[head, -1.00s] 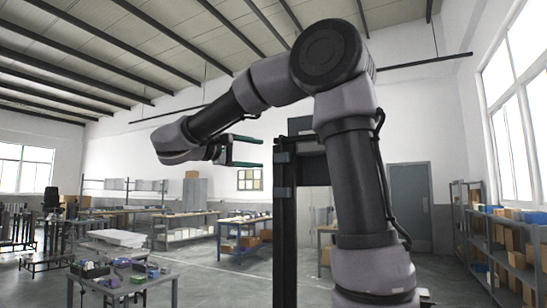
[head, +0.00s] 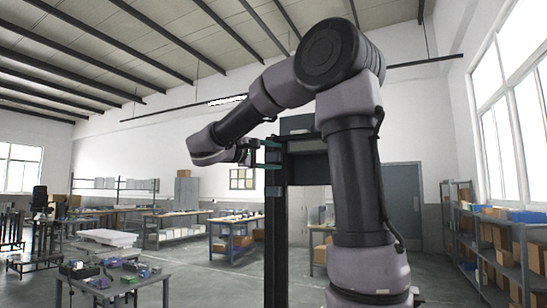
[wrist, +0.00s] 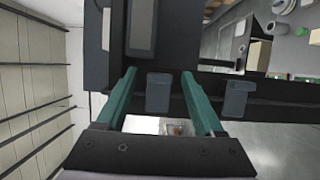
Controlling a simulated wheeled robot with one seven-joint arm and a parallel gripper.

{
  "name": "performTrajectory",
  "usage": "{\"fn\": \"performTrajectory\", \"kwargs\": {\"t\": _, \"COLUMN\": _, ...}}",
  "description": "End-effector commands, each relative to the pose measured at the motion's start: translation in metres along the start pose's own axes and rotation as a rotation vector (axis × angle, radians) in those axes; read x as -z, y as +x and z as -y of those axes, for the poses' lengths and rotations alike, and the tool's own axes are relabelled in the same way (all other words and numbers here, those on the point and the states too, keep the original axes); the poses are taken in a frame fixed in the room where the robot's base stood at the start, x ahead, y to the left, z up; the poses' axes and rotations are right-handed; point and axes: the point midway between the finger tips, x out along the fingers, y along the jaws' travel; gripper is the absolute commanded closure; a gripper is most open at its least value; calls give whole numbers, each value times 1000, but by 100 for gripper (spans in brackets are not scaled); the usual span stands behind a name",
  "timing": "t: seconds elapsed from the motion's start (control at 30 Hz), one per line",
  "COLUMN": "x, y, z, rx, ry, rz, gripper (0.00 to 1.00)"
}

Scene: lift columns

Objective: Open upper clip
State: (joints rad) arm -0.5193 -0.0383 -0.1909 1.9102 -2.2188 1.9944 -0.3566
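A dark lift column (head: 277,235) stands in front of me, with small grey clips on its edge. In the wrist view, turned so the ceiling is at left, the upper clip (wrist: 158,93) is a grey block. The lower clip (wrist: 237,98) is a similar block to its right, outside the fingers. My gripper (wrist: 159,74) is open, its two green fingers on either side of the upper clip, with gaps visible on both sides. In the head view my gripper (head: 266,156) is at the column's left edge, overlapping its upper part.
A dark box-like part (head: 307,168) is joined to the column's right side. A low table (head: 115,282) with small items stands at front left. Workbenches (head: 235,238) are behind, and shelves with boxes (head: 500,245) line the right wall.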

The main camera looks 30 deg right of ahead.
Motion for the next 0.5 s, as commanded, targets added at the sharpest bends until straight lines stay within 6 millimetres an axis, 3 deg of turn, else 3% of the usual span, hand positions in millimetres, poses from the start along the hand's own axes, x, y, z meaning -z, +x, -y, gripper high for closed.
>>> {"fn": "performTrajectory", "kwargs": {"t": 0.03, "x": 0, "y": 0, "z": 0, "rx": 0, "ry": 0, "rz": 0, "gripper": 49}}
{"fn": "performTrajectory", "kwargs": {"t": 0.17, "x": 0, "y": 0, "z": 0, "rx": 0, "ry": 0, "rz": 0, "gripper": 99}}
{"fn": "performTrajectory", "kwargs": {"t": 0.5, "x": 1, "y": -2, "z": 0, "rx": -1, "ry": 1, "rz": 33, "gripper": 100}}
